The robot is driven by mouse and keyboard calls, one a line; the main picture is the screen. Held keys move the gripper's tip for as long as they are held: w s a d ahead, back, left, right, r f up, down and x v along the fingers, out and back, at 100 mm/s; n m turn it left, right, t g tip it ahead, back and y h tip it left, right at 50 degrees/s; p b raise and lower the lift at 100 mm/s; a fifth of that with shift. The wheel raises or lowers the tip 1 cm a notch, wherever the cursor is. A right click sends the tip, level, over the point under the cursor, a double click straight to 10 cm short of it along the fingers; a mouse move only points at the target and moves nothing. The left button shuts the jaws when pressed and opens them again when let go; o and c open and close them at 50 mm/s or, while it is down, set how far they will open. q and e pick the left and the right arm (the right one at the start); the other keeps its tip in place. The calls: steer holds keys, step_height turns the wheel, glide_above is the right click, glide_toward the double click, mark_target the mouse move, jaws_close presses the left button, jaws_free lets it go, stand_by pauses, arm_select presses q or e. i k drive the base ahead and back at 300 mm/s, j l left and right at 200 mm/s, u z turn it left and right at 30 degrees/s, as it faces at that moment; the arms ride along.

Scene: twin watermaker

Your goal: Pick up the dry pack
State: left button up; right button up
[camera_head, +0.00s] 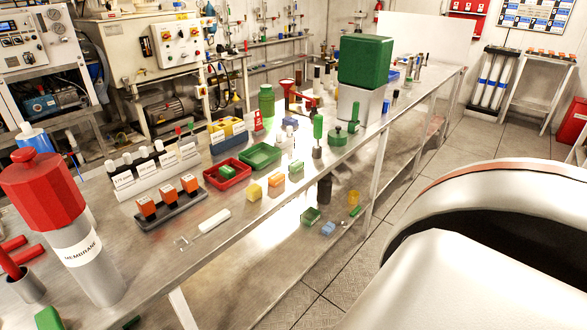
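I cannot tell which item is the dry pack, as no label with that name is readable. Several small packs and blocks lie on the metal bench (245,238). A white elongated piece (215,221) lies near its front edge. A yellow block (254,191), an orange block (276,180) and a small green block (296,166) stand in a row to its right. A red tray (243,175) holds a green item, and an empty-looking green tray (274,158) is behind it. Neither of my grippers shows.
A red-topped cylinder marked MEMBRANE (82,262) stands at the bench's near left. A dark rack with orange-topped items (170,218) and a white labelled rack (135,190) stand behind. A large green box (365,60) stands farther along. Floor (395,193) is clear right of the bench.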

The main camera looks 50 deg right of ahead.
mark_target(278, 178)
steer(key=l+z, duration=0.45)
steer(key=i+l+z, duration=0.1)
steer(key=l+z, duration=0.2)
steer(key=z, duration=0.15)
